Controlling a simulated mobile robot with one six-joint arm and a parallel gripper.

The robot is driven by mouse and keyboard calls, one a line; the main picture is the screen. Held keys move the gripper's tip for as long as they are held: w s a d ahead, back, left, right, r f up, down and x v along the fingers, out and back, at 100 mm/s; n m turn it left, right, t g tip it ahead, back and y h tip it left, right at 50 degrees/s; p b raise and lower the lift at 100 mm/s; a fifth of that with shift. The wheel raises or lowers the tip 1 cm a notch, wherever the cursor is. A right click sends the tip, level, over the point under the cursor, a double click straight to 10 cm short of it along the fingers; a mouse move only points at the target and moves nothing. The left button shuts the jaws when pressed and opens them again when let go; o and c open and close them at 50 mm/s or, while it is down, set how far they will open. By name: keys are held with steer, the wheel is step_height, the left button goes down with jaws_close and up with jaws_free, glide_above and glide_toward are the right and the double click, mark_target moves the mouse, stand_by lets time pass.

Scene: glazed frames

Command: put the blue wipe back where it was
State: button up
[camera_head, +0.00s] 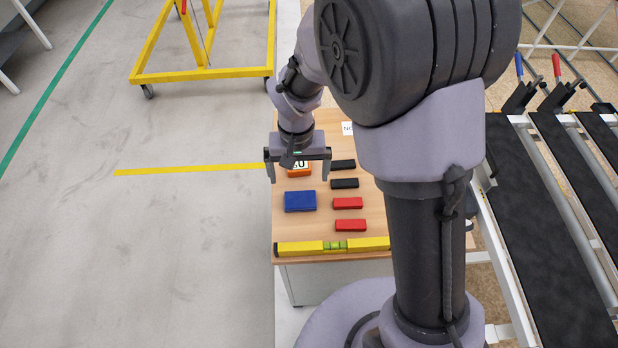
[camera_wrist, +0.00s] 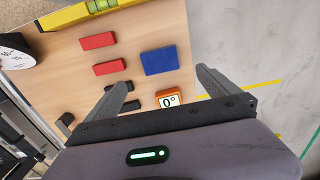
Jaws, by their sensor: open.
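The blue wipe (camera_head: 300,201) lies flat on the wooden table (camera_head: 286,236), left of the red blocks. It also shows in the wrist view (camera_wrist: 159,60), beyond the fingertips. My gripper (camera_head: 299,178) is open and empty above the table, over an orange block with a 0° display (camera_head: 299,170). In the wrist view my gripper (camera_wrist: 165,80) has its two fingers spread wide, with the orange block (camera_wrist: 168,99) showing between them. The wipe is apart from the fingers.
A yellow level (camera_head: 300,248) lies along the table's front edge. Red blocks (camera_head: 348,203) and black blocks (camera_head: 344,183) lie right of the wipe. A round white dial (camera_wrist: 12,52) shows in the wrist view. A yellow frame cart (camera_head: 200,75) stands behind; a conveyor (camera_head: 540,200) is at right.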

steer(key=s+d+r+m+t, duration=0.1)
steer(key=s+d+r+t, duration=0.15)
steer(key=r, duration=0.75)
steer(key=s+d+r+m+t+y, duration=0.1)
steer(key=s+d+r, duration=0.2)
steer(key=s+r, duration=0.2)
steer(key=s+d+r+m+t+y, duration=0.1)
steer(key=s+d+r+m+t, duration=0.1)
steer(key=s+r, duration=0.4)
steer(key=s+d, duration=0.1)
steer(key=s, duration=0.2)
steer(key=shift+s+r, duration=0.2)
